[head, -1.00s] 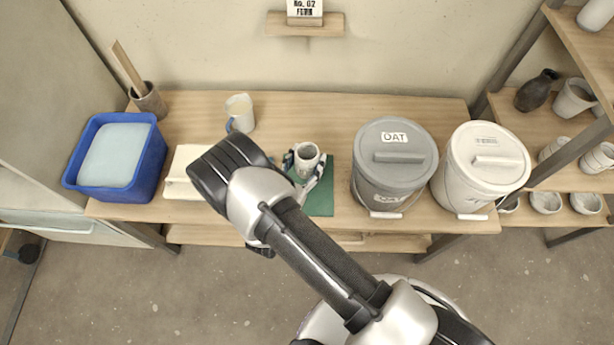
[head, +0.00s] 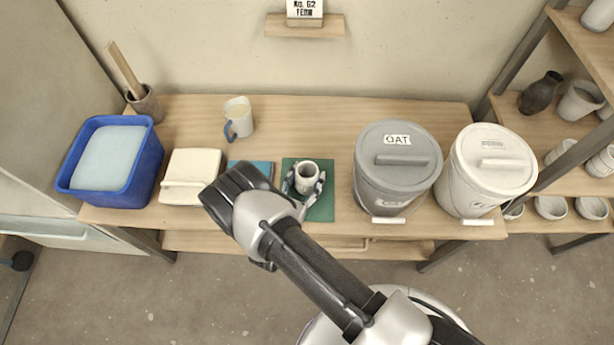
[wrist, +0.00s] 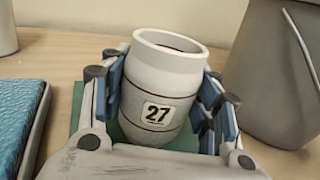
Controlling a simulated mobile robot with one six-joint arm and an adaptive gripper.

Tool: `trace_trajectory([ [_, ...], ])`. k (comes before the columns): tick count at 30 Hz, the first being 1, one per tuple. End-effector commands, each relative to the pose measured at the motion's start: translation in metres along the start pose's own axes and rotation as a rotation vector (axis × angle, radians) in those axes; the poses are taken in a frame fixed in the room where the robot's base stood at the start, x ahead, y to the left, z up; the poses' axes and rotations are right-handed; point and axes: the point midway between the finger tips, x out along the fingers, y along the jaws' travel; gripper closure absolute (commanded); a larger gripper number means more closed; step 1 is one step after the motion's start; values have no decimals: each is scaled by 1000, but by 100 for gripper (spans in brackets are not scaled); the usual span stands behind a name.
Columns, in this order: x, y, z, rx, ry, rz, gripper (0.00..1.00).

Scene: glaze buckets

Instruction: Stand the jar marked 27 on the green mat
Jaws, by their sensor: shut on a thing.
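The pale jar marked 27 (wrist: 160,85) is between the blue-padded fingers of my gripper (wrist: 165,112) in the wrist view, its number label facing the camera. In the head view the jar (head: 306,171) is over the green mat (head: 321,208), with my gripper (head: 304,183) shut around it. The jar looks about upright, slightly tilted in the wrist view. Its base is hidden by the gripper, so I cannot tell whether it touches the mat. A bit of the green mat (wrist: 77,105) shows beside the fingers in the wrist view.
A grey bucket marked OAT (head: 396,175) stands just right of the mat, with a white bucket (head: 480,185) beyond it. A blue item (head: 255,168) lies close on the left. A cream block (head: 190,176), a mug (head: 238,117) and a blue tub (head: 112,160) stand further left.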

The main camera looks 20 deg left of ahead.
Motion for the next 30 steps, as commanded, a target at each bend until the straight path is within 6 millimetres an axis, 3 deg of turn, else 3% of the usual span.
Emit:
trace_trajectory([
  [9,0,0,0,0,0,0,24],
  [21,0,0,4,0,0,0,24],
  [26,-25,1,4,-2,1,6,24],
  [30,-56,2,4,-2,1,7,24],
])
